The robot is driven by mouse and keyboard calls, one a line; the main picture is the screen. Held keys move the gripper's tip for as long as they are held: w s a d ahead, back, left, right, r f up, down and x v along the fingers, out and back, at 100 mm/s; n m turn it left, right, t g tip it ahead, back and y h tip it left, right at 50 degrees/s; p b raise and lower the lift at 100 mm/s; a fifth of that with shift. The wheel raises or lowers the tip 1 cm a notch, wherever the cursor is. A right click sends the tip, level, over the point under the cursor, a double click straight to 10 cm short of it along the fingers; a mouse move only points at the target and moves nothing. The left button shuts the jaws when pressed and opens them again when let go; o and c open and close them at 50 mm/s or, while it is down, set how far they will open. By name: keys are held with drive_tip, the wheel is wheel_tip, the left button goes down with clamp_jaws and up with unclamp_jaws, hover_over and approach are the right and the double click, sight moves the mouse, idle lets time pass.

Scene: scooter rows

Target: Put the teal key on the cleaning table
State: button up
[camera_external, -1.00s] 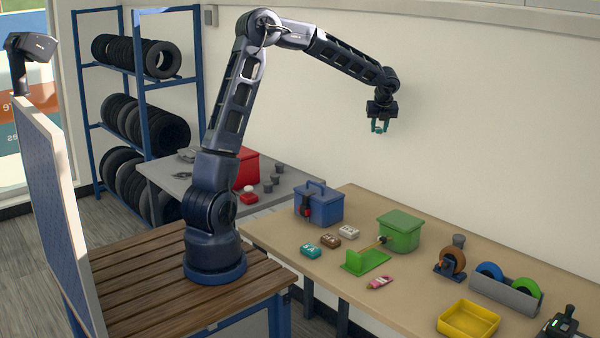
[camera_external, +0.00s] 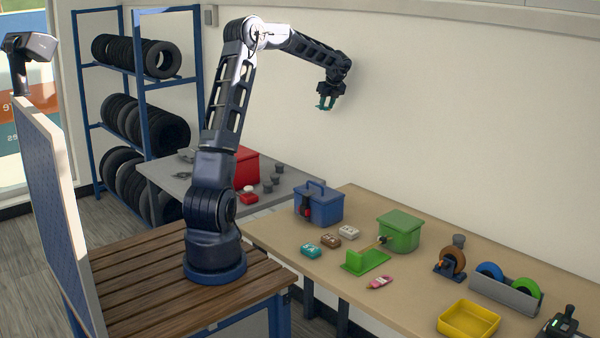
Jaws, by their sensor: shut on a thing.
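My gripper (camera_external: 326,103) is high in front of the white wall, pointing down, above and behind the tan bench. It is shut on a small teal thing, which I take for the teal key; its outline is too small to separate clearly from the fingertips. A grey table (camera_external: 283,187) stands behind my base, below and to the left of my gripper. A tan table (camera_external: 400,285) stretches to the right. Neither shows a readable sign naming it the cleaning table. A separate teal labelled block (camera_external: 311,250) lies on the tan table.
The grey table holds a red box (camera_external: 245,167), a small red block (camera_external: 249,198) and several grey cups. The tan table holds a blue toolbox (camera_external: 325,205), a green box (camera_external: 400,232) and a yellow tray (camera_external: 468,320). A tyre rack (camera_external: 138,100) stands behind.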

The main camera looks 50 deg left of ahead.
drive_tip(key=s+a+f+n+g, duration=0.1)
drive_tip(key=s+a+f, duration=0.1)
drive_tip(key=a, duration=0.9)
drive_tip(key=s+a+f+n, duration=0.1)
drive_tip(key=s+a+f, duration=0.15)
drive_tip(key=a, duration=0.85)
drive_tip(key=n+g, duration=0.2)
drive_tip(key=n, duration=0.3)
hover_over(165, 169)
drive_tip(key=d, duration=0.2)
wheel_tip(165, 169, down, 11)
drive_tip(key=f, duration=1.4)
drive_tip(key=shift+w+f, duration=0.25)
drive_tip(key=shift+f, duration=2.45)
drive_tip(key=shift+f, duration=0.15)
drive_tip(key=o, duration=0.9)
drive_tip(key=shift+o, duration=0.2)
